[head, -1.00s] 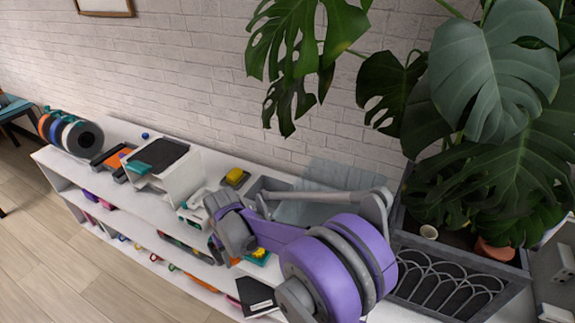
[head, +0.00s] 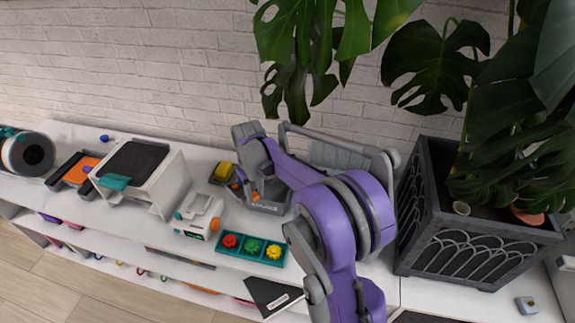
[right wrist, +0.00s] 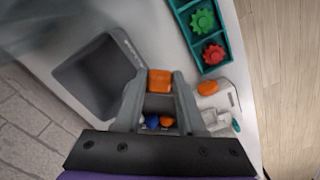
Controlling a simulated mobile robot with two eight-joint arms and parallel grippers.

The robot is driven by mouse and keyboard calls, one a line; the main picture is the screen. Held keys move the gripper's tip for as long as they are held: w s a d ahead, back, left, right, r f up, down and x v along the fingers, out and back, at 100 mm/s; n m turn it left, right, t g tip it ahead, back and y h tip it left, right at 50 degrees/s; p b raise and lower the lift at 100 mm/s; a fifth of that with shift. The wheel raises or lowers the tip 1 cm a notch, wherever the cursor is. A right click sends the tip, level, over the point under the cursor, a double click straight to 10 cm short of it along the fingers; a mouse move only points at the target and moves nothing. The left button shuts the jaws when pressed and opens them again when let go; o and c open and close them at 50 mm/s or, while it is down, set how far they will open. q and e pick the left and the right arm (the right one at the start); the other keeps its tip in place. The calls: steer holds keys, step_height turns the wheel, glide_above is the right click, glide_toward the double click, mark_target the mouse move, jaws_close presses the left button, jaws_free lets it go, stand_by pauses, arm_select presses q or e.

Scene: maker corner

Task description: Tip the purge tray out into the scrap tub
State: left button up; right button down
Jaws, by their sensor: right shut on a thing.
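The purge tray is dark, with an orange grip (right wrist: 159,80) and blue and orange scraps (right wrist: 160,122) at it in the right wrist view. My right gripper (right wrist: 158,92) is shut on the orange grip. In the head view my right gripper (head: 243,185) is at the grey scrap tub (head: 270,207), over its left part; a bit of orange shows at the fingers, and the arm hides much of the tub. In the right wrist view the tub (right wrist: 72,75) lies left of the fingers and its visible floor looks empty. My left gripper is not in view.
A white gadget (head: 192,222), a teal tray of gears (head: 270,258) and a yellow item (head: 221,174) stand close around the tub. A white box (head: 165,182) is further left. A planter (head: 465,248) stands at right, a brick wall behind.

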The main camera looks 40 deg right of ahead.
steer(key=d+r+n+b, duration=0.1)
steer(key=d+r, duration=0.3)
steer(key=d, duration=0.9)
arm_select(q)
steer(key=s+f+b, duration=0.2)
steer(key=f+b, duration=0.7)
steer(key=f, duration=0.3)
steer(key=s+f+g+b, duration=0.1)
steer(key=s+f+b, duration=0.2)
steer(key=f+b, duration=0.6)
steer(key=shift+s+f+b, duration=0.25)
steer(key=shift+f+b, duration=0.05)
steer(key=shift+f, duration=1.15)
arm_select(e)
steer(key=a+f+t+h, duration=0.2)
steer(key=a+h, duration=0.1)
steer(key=h, duration=0.8)
steer(key=a+f+t+h, duration=0.1)
steer(key=a+h, duration=0.2)
steer(key=h, duration=0.7)
steer(key=shift+s+f+t+h, duration=0.15)
steer(key=shift+f+t+h, duration=0.25)
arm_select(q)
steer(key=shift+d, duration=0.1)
arm_select(e)
steer(key=shift+r, duration=0.1)
